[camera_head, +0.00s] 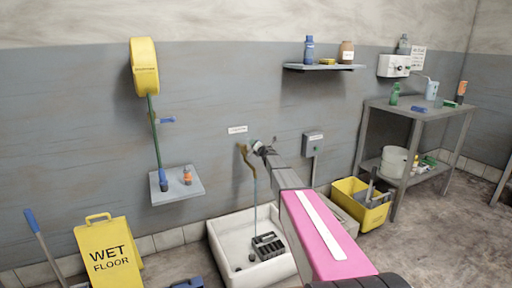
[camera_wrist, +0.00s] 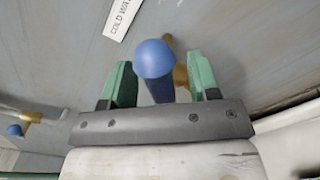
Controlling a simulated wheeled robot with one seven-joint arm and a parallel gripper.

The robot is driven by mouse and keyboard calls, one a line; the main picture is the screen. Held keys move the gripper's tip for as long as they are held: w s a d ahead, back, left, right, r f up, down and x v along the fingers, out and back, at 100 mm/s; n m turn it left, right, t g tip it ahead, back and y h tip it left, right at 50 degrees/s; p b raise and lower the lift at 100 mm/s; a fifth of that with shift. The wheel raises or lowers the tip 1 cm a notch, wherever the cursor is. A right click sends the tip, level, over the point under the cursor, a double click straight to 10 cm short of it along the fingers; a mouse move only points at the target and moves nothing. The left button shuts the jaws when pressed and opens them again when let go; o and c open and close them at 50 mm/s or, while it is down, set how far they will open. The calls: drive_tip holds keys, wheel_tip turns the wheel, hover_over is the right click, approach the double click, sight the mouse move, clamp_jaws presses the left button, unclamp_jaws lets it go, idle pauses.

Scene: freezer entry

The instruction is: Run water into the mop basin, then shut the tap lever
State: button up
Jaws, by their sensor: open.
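The brass tap (camera_head: 246,158) is on the grey wall above the white mop basin (camera_head: 222,243). A thin pale line, which looks like running water, drops from the tap into the basin. My gripper (camera_head: 259,147) is at the tap in the head view, its fingers small and partly hidden by my arm. In the wrist view, the tap lever (camera_wrist: 155,60), blue with a round end, sits between the two green fingers of my gripper (camera_wrist: 160,84). The fingers are open, with a visible gap on each side of the lever.
A dark grated piece (camera_head: 268,245) lies in the basin. A yellow bucket (camera_head: 360,212) and grey table (camera_head: 400,108) stand right. A yellow wet-floor sign (camera_head: 108,252) stands left. A shelf (camera_head: 178,188) and a grey wall box (camera_head: 312,145) flank the tap. A second blue-ended brass fitting (camera_wrist: 25,124) shows left.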

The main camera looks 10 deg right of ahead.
drive_tip(key=v, duration=1)
drive_tip(key=shift+s, duration=0.4)
drive_tip(key=shift+d, duration=0.1)
